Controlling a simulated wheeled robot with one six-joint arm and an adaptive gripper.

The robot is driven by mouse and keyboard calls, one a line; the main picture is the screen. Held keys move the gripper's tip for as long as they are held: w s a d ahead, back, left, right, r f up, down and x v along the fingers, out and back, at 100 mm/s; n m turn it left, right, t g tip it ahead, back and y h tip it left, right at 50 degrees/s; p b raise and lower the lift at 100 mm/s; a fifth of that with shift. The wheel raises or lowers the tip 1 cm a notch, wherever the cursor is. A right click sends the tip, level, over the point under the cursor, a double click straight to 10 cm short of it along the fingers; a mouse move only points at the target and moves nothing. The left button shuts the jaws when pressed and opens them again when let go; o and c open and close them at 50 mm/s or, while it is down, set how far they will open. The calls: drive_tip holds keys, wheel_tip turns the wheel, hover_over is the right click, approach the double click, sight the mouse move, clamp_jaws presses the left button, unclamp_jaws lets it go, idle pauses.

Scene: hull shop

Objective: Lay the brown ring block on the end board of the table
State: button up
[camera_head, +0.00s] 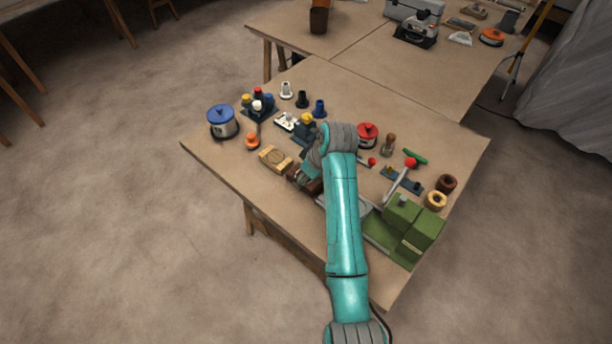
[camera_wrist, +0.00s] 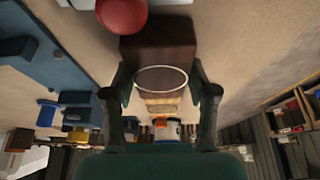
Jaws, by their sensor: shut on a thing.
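My gripper (camera_wrist: 160,98) is shut on the brown ring block (camera_wrist: 158,50), a dark brown block with a thin pale ring outline on its face. The fingers sit on its left and right sides in the wrist view. In the head view the block (camera_head: 305,182) shows only partly beside my arm, above or on the near left part of the brown table (camera_head: 228,165). I cannot tell whether it touches the top. A separate end board is not clearly distinguishable; the table's left end holds a light wooden block (camera_head: 275,158) with a round mark.
Beyond the light block stand an orange-topped piece (camera_head: 252,141) and a blue-lidded pot (camera_head: 222,122). A red-lidded pot (camera_head: 367,134), a green machine (camera_head: 403,228) and two rings (camera_head: 442,190) stand to the right. Bare table lies along the near left edge.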

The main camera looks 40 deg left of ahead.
drive_tip(key=shift+f, duration=0.35)
drive_tip(key=o, duration=1.2)
drive_tip(key=v, duration=1.2)
drive_tip(key=shift+r, duration=0.2)
